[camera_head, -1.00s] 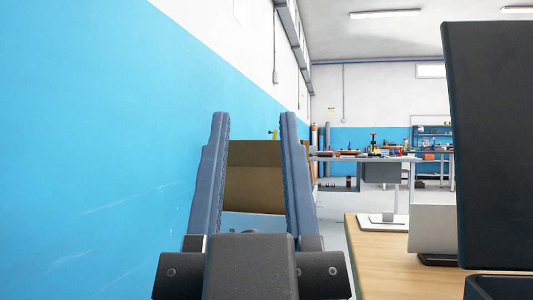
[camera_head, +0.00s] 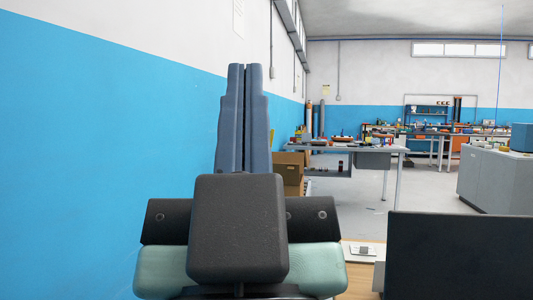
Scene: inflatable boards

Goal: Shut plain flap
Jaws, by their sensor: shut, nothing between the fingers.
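My gripper (camera_head: 245,72) points up and away in the middle of the head view. Its two blue-grey fingers are together, with nothing seen between them. Brown cardboard boxes (camera_head: 289,172) stand beyond it, just right of the fingers and apart from them. The fingers and my gripper's body hide part of what lies behind. I cannot make out a plain flap in this view.
A blue and white wall (camera_head: 100,150) runs close along the left. A wooden desk (camera_head: 361,280) with a dark screen-like panel (camera_head: 460,257) is at the lower right. Workbenches and a grey cabinet (camera_head: 497,180) stand farther back, with open floor between.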

